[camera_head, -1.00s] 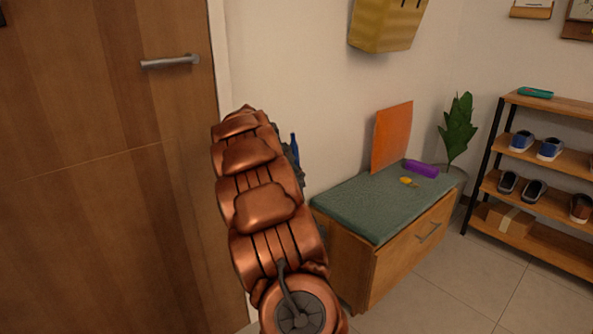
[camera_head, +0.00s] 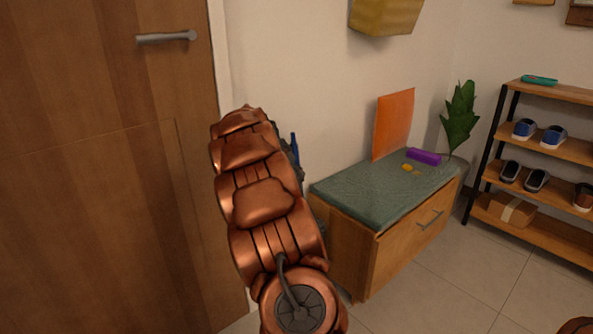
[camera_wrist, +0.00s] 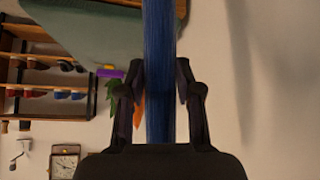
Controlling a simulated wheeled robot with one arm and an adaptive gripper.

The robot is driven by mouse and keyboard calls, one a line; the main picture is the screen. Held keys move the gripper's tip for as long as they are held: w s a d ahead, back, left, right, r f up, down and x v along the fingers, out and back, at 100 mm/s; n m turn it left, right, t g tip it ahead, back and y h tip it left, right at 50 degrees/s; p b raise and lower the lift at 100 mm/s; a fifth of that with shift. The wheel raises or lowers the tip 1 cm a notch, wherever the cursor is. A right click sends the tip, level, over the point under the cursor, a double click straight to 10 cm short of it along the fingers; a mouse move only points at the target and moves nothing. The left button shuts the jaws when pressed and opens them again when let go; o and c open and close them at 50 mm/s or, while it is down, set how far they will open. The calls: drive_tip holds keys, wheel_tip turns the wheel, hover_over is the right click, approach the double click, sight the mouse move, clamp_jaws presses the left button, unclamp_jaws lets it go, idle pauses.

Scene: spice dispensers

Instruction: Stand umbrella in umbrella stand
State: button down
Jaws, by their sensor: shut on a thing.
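In the wrist view my gripper (camera_wrist: 161,100) is shut on a long blue thing, the umbrella (camera_wrist: 159,45), which runs from the top edge of the picture down between the fingers. In the head view my arm hides most of the gripper, and only a small blue bit of the umbrella (camera_head: 295,143) shows beside the arm. No umbrella stand can be made out in either view.
A wooden bench with a green top (camera_head: 360,198) stands right of my arm, with a purple item (camera_head: 424,156) and an orange panel (camera_head: 393,124) on it. A shoe rack (camera_head: 545,145) is at right, a wooden door (camera_head: 90,180) at left. Tiled floor (camera_head: 450,270) is clear in front.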

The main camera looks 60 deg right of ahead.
drive_tip(key=c, duration=0.7)
unclamp_jaws()
drive_tip(key=v, duration=1.2)
